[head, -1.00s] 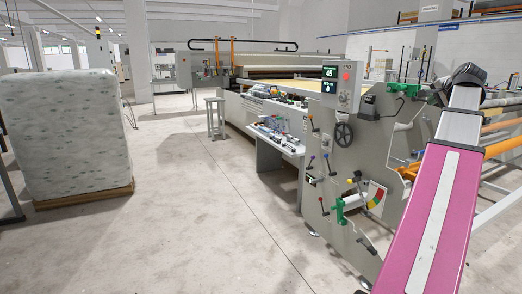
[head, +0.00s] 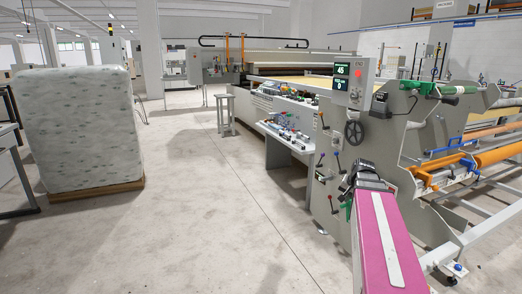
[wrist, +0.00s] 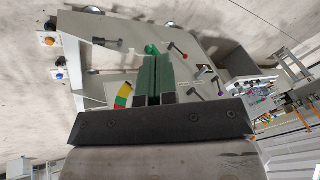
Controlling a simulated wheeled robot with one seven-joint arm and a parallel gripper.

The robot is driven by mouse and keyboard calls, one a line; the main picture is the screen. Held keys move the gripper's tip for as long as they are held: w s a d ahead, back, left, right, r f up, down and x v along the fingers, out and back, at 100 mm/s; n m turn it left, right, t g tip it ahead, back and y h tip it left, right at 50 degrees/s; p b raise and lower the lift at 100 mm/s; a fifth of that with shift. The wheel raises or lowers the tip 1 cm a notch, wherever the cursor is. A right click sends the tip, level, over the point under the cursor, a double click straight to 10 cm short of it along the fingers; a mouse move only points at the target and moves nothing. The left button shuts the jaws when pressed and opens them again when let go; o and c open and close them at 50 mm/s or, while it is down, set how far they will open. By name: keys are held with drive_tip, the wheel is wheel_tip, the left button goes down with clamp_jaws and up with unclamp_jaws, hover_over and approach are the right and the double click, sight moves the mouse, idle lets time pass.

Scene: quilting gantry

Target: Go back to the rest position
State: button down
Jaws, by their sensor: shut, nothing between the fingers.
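My gripper (head: 366,178) is at the end of my pink arm, in front of the grey end panel of the quilting machine (head: 392,150) in the head view. In the wrist view my gripper (wrist: 154,80) shows as two dark green fingers, closed together with nothing between them. Behind the fingers are the machine's panel (wrist: 115,60), a red-yellow-green gauge (wrist: 123,96), a green part (wrist: 152,50) and a red-knobbed lever (wrist: 179,50). In the head view my gripper hides the lower part of the panel.
A wrapped mattress stack (head: 82,128) stands on a wooden base at the left. A small stool (head: 225,114) and a side table (head: 290,133) stand beside the machine. An orange roller (head: 505,153) and rails lie at the right. The floor (head: 190,215) between stack and machine is clear.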

drive_tip(key=s+a+f+n+g, duration=0.2)
drive_tip(key=s+a+f+n, duration=0.1)
drive_tip(key=s+a+f, duration=0.4)
drive_tip(key=s+a+f+n+g+h, duration=0.1)
drive_tip(key=s+a+f+n+g, duration=0.1)
drive_tip(key=s+a+f, duration=0.4)
drive_tip(key=a+f+n, duration=0.1)
drive_tip(key=a+f, duration=0.3)
drive_tip(key=f, duration=0.1)
drive_tip(key=shift+s+f+n, duration=0.3)
drive_tip(key=shift+s+f, duration=0.05)
drive_tip(key=shift+s, duration=0.05)
